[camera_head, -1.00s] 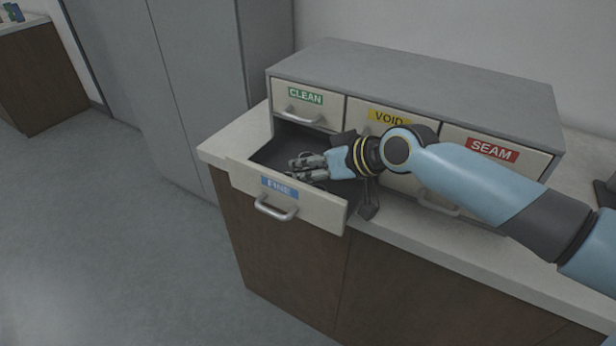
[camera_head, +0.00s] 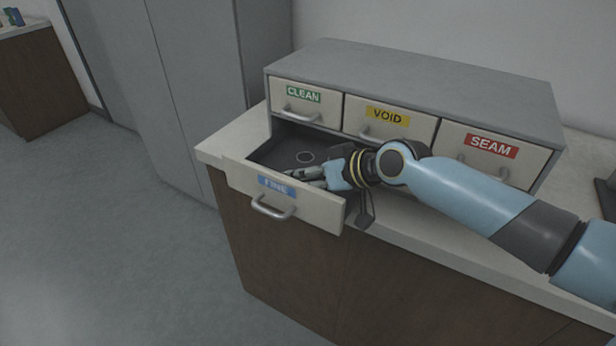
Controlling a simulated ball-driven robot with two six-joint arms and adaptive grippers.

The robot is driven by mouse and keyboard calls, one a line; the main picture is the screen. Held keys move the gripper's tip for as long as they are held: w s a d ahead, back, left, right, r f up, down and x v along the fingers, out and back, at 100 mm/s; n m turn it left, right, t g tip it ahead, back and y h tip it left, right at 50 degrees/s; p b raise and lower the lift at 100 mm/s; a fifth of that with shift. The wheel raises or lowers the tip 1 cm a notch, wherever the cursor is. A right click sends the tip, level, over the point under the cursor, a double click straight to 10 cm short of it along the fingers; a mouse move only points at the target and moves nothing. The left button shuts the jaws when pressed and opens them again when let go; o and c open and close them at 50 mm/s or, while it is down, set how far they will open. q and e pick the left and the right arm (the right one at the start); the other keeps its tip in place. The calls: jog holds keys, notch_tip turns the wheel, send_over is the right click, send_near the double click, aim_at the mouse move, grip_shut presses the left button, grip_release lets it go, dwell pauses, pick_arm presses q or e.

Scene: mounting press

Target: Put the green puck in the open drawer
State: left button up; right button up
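The open drawer (camera_head: 330,213), labelled FINE, is pulled out at the lower left of the cabinet. No green puck shows clearly elsewhere. My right gripper (camera_head: 303,174) reaches in from the right, its fingers low over the drawer just behind the front panel, apart from the ringed thing in the picture. Its finger gap is hidden. My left gripper is not in view.
The grey cabinet (camera_head: 420,78) has closed drawers labelled CLEAN (camera_head: 303,95), VOID (camera_head: 388,116) and SEAM (camera_head: 492,146). It stands on a pale counter (camera_head: 420,237) above brown doors. Open floor lies to the left.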

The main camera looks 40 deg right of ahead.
jog(key=shift+o, duration=0.6)
jog(key=shift+s+f, duration=0.35)
jog(key=shift+f, duration=0.4)
jog(key=shift+r, duration=0.25)
jog(key=shift+w+r+p, duration=0.1)
jog(key=shift+r+p, duration=0.35)
jog(key=shift+p, duration=0.2)
jog(key=v, duration=0.3)
jog(key=p+v, duration=0.1)
jog(key=v, duration=0.3)
jog(key=p+v, duration=0.1)
jog(key=v, duration=0.3)
jog(key=shift+w+d+r, duration=0.15)
jog(key=shift+w+r, duration=0.05)
jog(key=shift+r, duration=0.2)
jog(key=shift+s+r, duration=0.2)
jog(key=shift+s, duration=0.1)
